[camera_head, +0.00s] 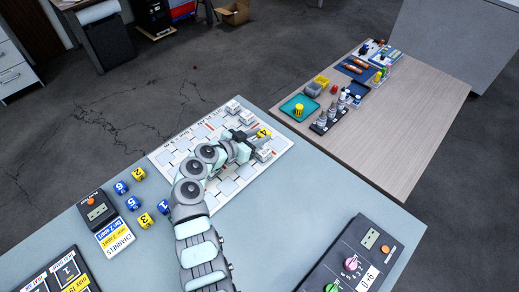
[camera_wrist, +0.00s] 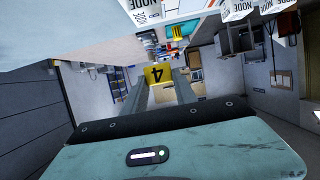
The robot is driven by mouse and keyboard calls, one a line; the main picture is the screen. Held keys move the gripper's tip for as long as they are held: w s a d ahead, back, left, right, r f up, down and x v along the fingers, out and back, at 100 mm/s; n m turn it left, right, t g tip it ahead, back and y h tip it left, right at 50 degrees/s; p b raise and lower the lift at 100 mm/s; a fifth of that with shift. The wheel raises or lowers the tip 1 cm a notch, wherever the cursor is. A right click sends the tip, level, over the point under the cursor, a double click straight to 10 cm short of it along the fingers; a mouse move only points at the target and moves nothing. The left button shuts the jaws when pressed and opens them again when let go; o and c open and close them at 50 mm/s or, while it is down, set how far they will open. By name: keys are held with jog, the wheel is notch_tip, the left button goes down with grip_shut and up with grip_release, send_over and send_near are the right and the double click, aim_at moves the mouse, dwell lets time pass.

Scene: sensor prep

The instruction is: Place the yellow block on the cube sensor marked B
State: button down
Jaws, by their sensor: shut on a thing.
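My gripper (camera_head: 257,136) is shut on a yellow block (camera_head: 264,132) marked 4 and holds it over the white site plan board. In the wrist view the yellow block (camera_wrist: 158,73) sits between the two fingers. White cube sensors stand on the board: one (camera_head: 233,106) and another (camera_head: 246,117) are at the far edge, and one (camera_head: 264,155) is at the right, close to my gripper. White cubes (camera_wrist: 145,12) marked NODE also show at the top of the wrist view. I cannot read a letter B on any cube. My arm covers part of the board (camera_head: 272,170).
Blue and yellow numbered blocks (camera_head: 132,203) lie left of my arm by a dark device (camera_head: 97,209) and a channels card (camera_head: 114,237). A control box (camera_head: 350,262) is at the front right. A wooden table (camera_head: 400,145) with trays and tools adjoins.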

jog(key=shift+f+b, duration=0.45)
jog(key=shift+f, duration=2.95)
jog(key=shift+f+b, duration=0.3)
jog(key=shift+b, duration=0.15)
jog(key=c, duration=1)
grip_release()
jog(key=shift+r, duration=0.1)
jog(key=shift+r+p, duration=0.15)
jog(key=shift+p, duration=0.15)
jog(key=shift+r+p, duration=0.3)
jog(key=shift+p, duration=0.1)
jog(key=v, duration=1.1)
jog(key=shift+s+a, duration=0.3)
jog(key=shift+s, duration=0.05)
jog(key=shift+f, duration=0.1)
